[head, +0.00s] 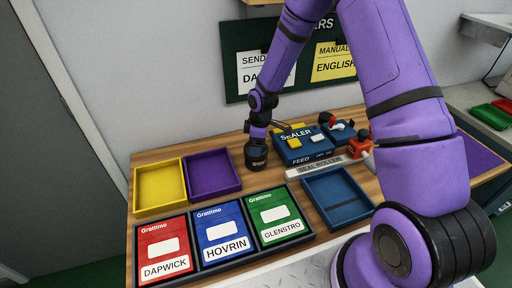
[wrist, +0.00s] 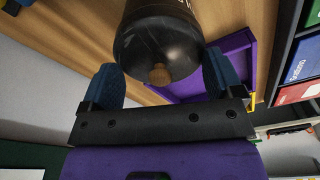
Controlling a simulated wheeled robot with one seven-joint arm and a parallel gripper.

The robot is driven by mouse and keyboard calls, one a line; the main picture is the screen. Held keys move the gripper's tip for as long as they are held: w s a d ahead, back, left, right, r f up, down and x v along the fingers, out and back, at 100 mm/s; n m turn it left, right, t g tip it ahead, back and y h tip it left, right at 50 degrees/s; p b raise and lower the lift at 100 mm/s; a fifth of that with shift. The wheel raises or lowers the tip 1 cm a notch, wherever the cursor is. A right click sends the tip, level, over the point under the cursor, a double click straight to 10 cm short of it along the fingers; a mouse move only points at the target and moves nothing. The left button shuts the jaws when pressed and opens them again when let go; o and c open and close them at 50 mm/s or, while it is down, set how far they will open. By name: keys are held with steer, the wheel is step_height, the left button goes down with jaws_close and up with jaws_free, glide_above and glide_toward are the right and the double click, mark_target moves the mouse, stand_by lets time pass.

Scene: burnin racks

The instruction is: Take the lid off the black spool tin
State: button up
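The black spool tin (head: 256,158) stands on the wooden table, right of the purple tray, with my arm coming down over it in the head view. I cannot tell whether the right finger touches the lid's edge. In the head view the fingers are hard to make out.
A yellow tray (head: 137,187) and a purple tray (head: 239,186) lie left of the tin. A blue sealer (head: 308,152) stands close on its right, with an empty blue tray (head: 367,208) in front. Red, blue and green labelled boxes (head: 222,232) line the front edge.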

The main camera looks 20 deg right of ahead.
steer(key=c, duration=0.7)
steer(key=shift+s, duration=0.1)
